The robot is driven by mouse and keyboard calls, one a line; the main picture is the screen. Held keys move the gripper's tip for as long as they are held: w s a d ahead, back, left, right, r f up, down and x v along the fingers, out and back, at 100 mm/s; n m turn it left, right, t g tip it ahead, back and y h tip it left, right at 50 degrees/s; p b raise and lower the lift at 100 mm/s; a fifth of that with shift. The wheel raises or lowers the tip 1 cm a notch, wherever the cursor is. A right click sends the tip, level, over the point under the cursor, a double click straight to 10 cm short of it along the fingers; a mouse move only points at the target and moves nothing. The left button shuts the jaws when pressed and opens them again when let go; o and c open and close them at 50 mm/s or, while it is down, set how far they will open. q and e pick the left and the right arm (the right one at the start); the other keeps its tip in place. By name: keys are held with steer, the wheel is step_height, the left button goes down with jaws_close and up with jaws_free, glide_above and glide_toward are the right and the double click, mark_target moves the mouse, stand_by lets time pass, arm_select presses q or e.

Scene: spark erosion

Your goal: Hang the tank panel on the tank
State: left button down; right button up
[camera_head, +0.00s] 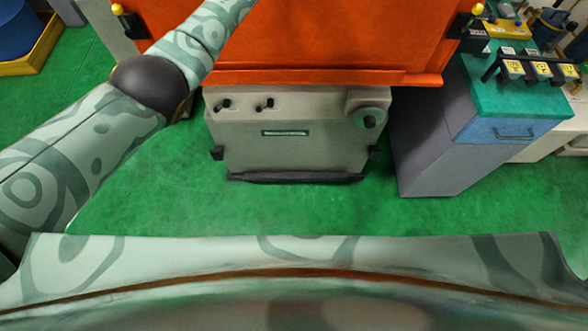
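A wide orange surface (330,40) fills the top middle, with a lip along its lower edge. It sits above a grey machine base (290,135) with small black knobs and a round dial. I cannot tell whether the orange part is the tank, the tank panel or both, as its top is cut off. Black clamps with yellow knobs stand at its left (128,18) and right (468,22) sides. My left arm comes in from the left, crosses before the orange surface's left part and leaves at the top edge; its gripper is out of view. My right arm and gripper do not show.
A grey cabinet (430,140) with a teal top and blue drawer stands close on the right, bearing a black rack (540,68) with yellow-labelled pieces. A blue drum (15,28) stands in a yellow tray (40,52) at top left. Green floor before the machine is clear.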

arm_select(q)
steer(key=shift+d+r, duration=0.1)
steer(key=shift+r, duration=0.35)
steer(key=c, duration=1.3)
jaws_free()
steer(key=shift+s, duration=0.1)
steer(key=shift+s+f, duration=0.1)
steer(key=shift+s, duration=0.1)
steer(key=o, duration=0.4)
steer(key=shift+f, duration=0.55)
steer(key=shift+w, duration=0.2)
steer(key=shift+r, duration=0.1)
